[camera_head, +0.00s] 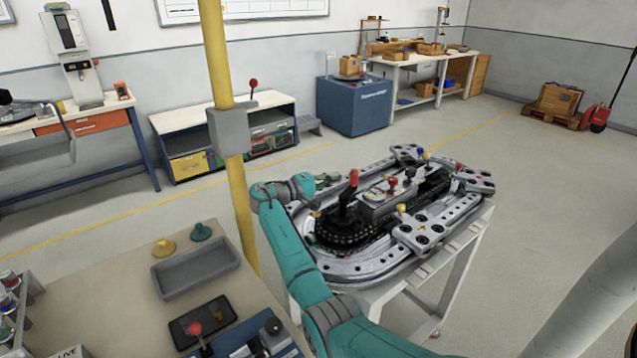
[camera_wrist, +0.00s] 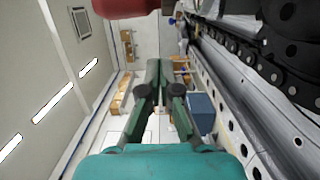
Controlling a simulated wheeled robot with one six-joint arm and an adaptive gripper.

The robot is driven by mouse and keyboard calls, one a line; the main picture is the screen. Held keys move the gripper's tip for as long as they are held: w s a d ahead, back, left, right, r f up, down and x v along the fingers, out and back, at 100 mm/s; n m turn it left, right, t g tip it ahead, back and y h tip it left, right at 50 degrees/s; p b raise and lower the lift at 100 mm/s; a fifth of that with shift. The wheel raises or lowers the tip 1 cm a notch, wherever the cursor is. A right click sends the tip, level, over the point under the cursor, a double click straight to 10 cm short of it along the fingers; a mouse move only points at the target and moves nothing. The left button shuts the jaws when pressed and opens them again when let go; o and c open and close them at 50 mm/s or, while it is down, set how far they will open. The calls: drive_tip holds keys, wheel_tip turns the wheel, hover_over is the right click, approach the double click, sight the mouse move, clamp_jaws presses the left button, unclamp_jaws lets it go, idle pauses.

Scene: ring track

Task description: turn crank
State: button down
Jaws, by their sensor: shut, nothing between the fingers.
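The ring track (camera_head: 375,268) stands on a white stand in the middle of the head view. On its near left part is a black crank with an upright red knob (camera_head: 353,177). A blurred red shape, probably the knob (camera_wrist: 122,6), shows at the top edge of the wrist view. My teal arm reaches up to the track's left side. My gripper (camera_wrist: 159,66) is shut and empty, its dark fingers together. In the head view its fingertips are small, just left of the crank, apart from the knob as far as I can tell. The crank's base is partly hidden.
A yellow post (camera_head: 240,215) with a grey box rises left of the arm. A bench with a grey tray (camera_head: 195,272) is at the near left. The track's chain and rail (camera_wrist: 225,85) run along the right of the wrist view. Open floor lies behind the track.

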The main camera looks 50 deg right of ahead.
sight(343, 205)
drive_tip(key=shift+s+a, duration=0.2)
drive_tip(key=shift+s, duration=0.7)
drive_tip(key=shift+s+a, duration=0.2)
drive_tip(key=shift+s, duration=0.7)
drive_tip(key=shift+s+d+f, duration=0.1)
drive_tip(key=shift+s, duration=0.5)
drive_tip(key=shift+s+d, duration=0.1)
drive_tip(key=shift+s, duration=0.1)
drive_tip(key=shift+r, duration=0.2)
